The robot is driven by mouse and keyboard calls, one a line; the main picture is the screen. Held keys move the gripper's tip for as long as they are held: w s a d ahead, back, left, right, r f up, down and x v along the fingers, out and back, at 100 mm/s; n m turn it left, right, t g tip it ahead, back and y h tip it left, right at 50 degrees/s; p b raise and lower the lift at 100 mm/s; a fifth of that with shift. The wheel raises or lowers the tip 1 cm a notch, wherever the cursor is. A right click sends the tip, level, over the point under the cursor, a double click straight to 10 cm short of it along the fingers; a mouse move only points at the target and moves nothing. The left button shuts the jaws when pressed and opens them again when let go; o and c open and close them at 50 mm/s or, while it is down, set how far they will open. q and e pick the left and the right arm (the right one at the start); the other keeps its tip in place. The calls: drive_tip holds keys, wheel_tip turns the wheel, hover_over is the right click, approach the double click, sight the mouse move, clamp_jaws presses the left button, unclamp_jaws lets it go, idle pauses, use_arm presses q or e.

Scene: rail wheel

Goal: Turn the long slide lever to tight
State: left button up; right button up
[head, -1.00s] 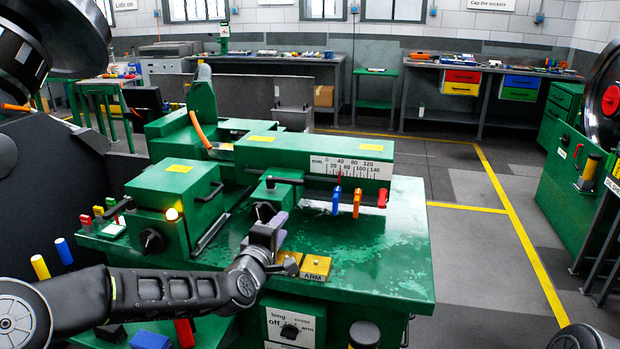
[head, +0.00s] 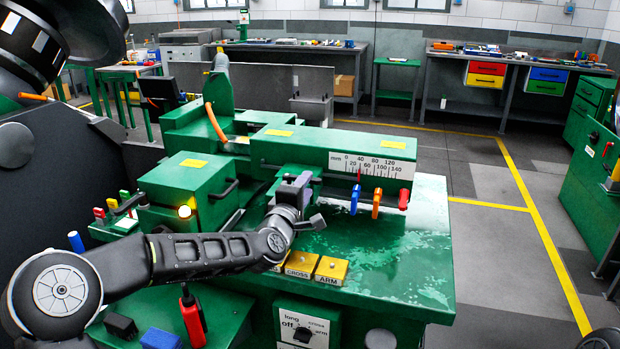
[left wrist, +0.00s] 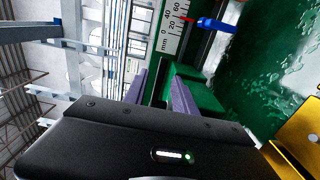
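Blue (head: 355,199), orange (head: 376,204) and red (head: 403,199) levers hang in a row below the mm scale on the green machine (head: 420,240). I cannot tell which one is the long slide lever. The blue lever also shows in the left wrist view (left wrist: 216,25). My left gripper (head: 295,184) is in front of the machine's slide block, left of the blue lever and apart from it. In the left wrist view its two purple fingers (left wrist: 160,88) stand apart with nothing held between them. My right gripper is not in view.
Yellow buttons (head: 331,270) and a selector dial (head: 303,333) with an off mark are on the machine's front. A green box (head: 187,190) with a handle stands left of the gripper.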

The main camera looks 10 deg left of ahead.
use_arm(q)
drive_tip(key=shift+w+d+p, duration=0.15)
drive_tip(key=shift+w+p, duration=0.25)
drive_tip(key=shift+w, duration=1.45)
clamp_jaws()
